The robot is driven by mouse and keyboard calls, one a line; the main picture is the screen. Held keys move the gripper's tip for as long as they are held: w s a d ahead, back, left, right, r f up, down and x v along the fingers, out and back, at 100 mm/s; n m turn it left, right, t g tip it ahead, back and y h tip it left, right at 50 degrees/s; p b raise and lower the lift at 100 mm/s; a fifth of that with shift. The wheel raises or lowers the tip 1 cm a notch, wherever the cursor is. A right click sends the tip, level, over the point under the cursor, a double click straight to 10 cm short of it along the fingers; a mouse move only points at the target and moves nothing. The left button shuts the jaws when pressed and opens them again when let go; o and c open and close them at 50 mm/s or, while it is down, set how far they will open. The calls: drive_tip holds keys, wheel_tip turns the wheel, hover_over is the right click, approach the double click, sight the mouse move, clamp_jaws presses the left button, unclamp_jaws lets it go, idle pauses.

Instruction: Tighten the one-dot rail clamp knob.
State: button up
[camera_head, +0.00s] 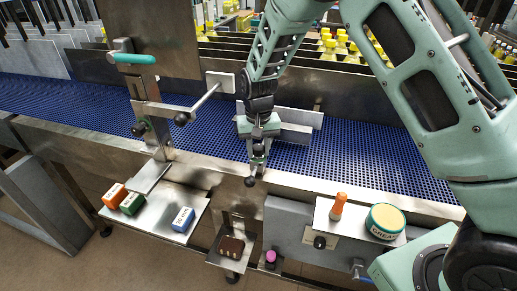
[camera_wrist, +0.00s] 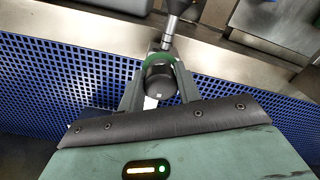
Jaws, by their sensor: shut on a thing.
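My gripper (camera_head: 258,150) reaches down over the near edge of the blue conveyor in the head view. In the wrist view, my gripper (camera_wrist: 158,68) has its two fingers closed on either side of a dark round knob (camera_wrist: 160,82). The knob has a green band and a small pale mark on its face. A metal shaft runs from it toward a dark ball at the top. In the head view the fingers mostly hide the held knob. Another dark knob (camera_head: 139,129) sits on the left bracket; I cannot read any dots on it.
A left bracket post (camera_head: 147,105) carries a teal handle (camera_head: 134,58) and a rod. A left shelf (camera_head: 168,188) holds small orange, green and blue boxes. A right shelf (camera_head: 355,229) holds an orange-handled item and a grease tin (camera_head: 385,221). The blue belt (camera_head: 60,98) is clear at left.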

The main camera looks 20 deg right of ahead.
sight(258, 147)
drive_tip(key=shift+w+r, duration=0.15)
drive_tip(key=shift+r, duration=0.1)
idle(0.3)
drive_tip(key=o, duration=0.9)
drive_tip(key=shift+c, duration=0.2)
drive_tip(key=shift+o, duration=0.5)
drive_tip(key=shift+f, duration=0.1)
wheel_tip(258, 147, up, 17)
drive_tip(key=b, duration=0.4)
drive_tip(key=shift+r, duration=0.2)
